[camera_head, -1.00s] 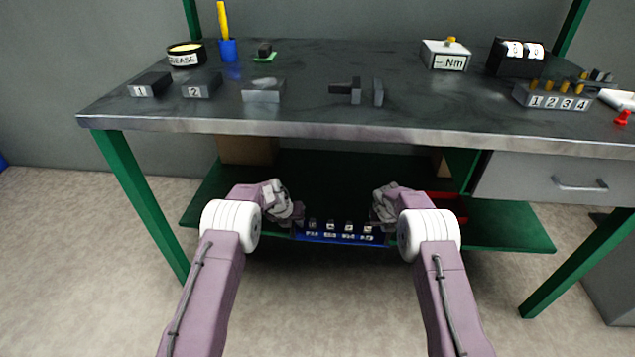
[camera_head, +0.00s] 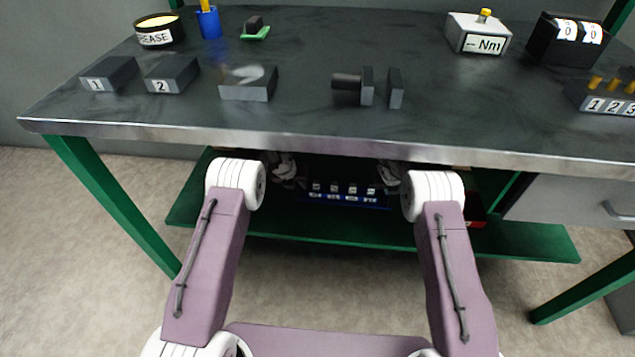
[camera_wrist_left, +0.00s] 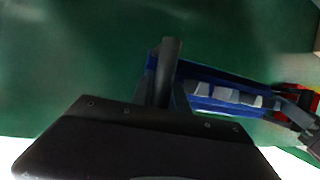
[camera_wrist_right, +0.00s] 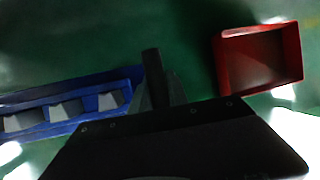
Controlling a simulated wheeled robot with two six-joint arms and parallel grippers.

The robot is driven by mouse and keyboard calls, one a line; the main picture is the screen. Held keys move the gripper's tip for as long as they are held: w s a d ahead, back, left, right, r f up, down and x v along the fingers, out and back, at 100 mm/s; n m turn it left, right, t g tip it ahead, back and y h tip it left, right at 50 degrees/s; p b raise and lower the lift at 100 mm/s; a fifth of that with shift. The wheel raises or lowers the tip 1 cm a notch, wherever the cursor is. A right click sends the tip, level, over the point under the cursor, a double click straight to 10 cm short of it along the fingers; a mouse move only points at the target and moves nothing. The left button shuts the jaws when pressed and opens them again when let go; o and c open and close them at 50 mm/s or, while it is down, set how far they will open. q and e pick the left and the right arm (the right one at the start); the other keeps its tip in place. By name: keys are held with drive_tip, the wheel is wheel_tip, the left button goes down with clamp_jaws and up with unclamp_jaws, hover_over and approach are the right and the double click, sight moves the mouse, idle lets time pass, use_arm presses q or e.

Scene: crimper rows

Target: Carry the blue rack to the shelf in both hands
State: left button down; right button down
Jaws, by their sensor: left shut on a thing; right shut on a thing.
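The blue rack (camera_head: 345,199) is a low blue strip holding several grey-white pieces in a row. It is held between my two grippers, under the workbench top and over the green lower shelf (camera_head: 300,228). My left gripper (camera_head: 297,180) is shut on the rack's left end; the rack also shows in the left wrist view (camera_wrist_left: 225,92). My right gripper (camera_head: 393,182) is shut on its right end, where the rack shows in the right wrist view (camera_wrist_right: 75,100). The bench edge partly hides the grippers. I cannot tell whether the rack touches the shelf.
A red bin (camera_wrist_right: 258,60) is on the shelf to the right of the rack. A drawer (camera_head: 585,205) hangs at the right, and a green leg (camera_head: 115,205) stands at the left. The shelf left of the rack looks clear.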

sight(301, 192)
use_arm(q)
drive_tip(key=shift+w, duration=0.1)
use_arm(e)
drive_tip(key=shift+w, duration=0.1)
